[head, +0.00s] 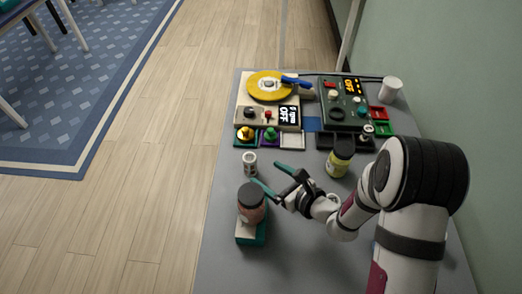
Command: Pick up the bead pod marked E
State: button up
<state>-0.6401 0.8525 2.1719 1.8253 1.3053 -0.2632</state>
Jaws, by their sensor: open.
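A small white pod (250,164) with dark markings stands upright on the grey table, left of the middle. A similar small white pod (367,133) stands at the right by the dark tray. The letters on both are too small to read, so I cannot tell which is marked E. My gripper (265,173) is open and empty, with its teal fingertips pointing left, just right of and nearer than the left pod. It seems apart from that pod, though the exact gap is unclear.
A jar with pinkish contents (251,205) on a teal and white base (251,236) stands close to my gripper. A yellow jar (338,166) stands right. Behind are a yellow-disc device (268,87), a green control box (346,106), small coloured trays and a white cup (390,90).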

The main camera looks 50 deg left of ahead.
aim_at(244, 156)
jog(key=x, duration=1.4)
jog(key=shift+w+d+f, duration=0.2)
jog(key=shift+w+f, duration=0.05)
jog(key=shift+w, duration=0.15)
grip_shut()
jog(key=shift+r, duration=0.15)
